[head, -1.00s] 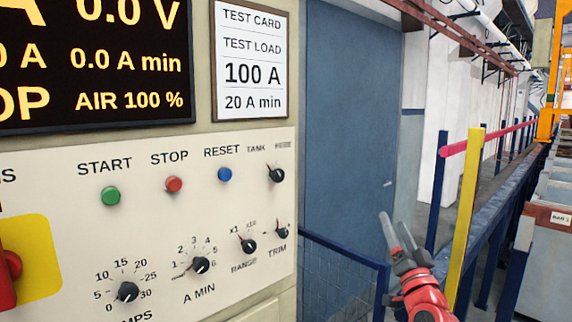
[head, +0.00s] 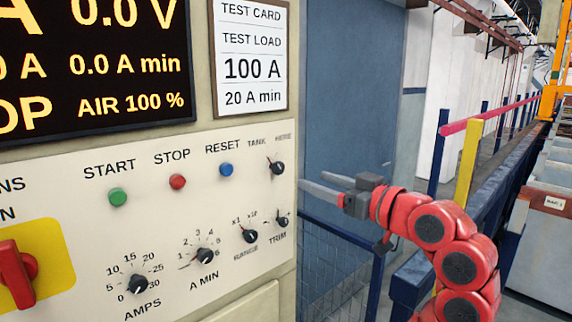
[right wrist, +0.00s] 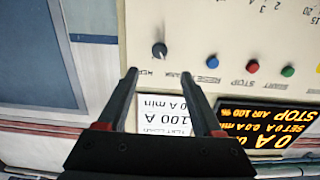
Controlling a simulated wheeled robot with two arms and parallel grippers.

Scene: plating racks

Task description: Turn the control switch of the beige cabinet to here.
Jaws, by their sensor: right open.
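The control switch (head: 277,168) is a small black knob at the upper right of the beige cabinet's panel (head: 60,165), between the labels TANK and HERE. Its white mark seems to point up-left, towards TANK. My right gripper (head: 318,190) is just right of the panel in the head view, fingers pointing left towards the switch, not touching it. In the right wrist view the knob (right wrist: 159,50) stands beyond the fingertips (right wrist: 160,72), about midway between the two open fingers. That view is upside down. My left gripper is not in view.
Green, red and blue buttons (head: 226,170) stand left of the switch. Below are the RANGE (head: 249,236) and TRIM (head: 282,220) knobs. A red handle (head: 15,272) on yellow juts out far left. A blue railing (head: 345,235) stands right of the cabinet.

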